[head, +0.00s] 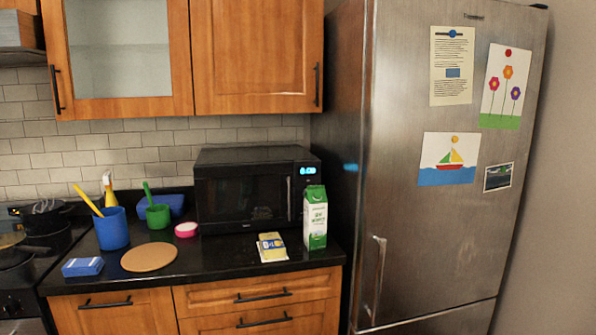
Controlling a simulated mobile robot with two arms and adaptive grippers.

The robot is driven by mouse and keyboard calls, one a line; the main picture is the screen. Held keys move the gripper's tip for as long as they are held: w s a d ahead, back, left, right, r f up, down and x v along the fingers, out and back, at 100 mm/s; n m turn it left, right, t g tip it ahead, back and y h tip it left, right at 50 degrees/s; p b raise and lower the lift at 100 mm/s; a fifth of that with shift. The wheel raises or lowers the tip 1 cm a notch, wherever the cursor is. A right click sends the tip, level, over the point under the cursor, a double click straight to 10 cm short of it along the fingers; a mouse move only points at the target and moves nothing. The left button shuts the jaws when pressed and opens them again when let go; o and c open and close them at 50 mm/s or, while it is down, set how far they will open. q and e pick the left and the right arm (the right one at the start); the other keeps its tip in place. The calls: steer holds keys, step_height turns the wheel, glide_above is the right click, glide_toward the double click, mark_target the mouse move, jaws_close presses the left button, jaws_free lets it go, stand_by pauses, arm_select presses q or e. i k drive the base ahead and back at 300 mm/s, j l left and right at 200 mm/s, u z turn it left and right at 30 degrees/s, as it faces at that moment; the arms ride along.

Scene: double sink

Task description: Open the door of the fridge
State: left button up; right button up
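The fridge (405,220) is a tall stainless steel unit on the right side of the head view. Its large upper door is shut. A vertical metal handle (378,280) sits low on the left side of this door. A seam near the bottom of the view separates it from a lower door or drawer (440,322). Papers and drawings hang on the door, among them a sailboat picture (448,160) and a flower picture (502,86). Neither of my grippers shows in the head view.
A black counter (215,258) with wooden drawers stands left of the fridge. On it are a microwave (245,190), a green and white carton (315,220), a blue cup (111,230) and a round board (149,257). A stove (20,275) is at the far left. A wall borders the fridge's right.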

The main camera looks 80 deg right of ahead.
mark_target(422, 250)
steer(key=z, duration=3.6)
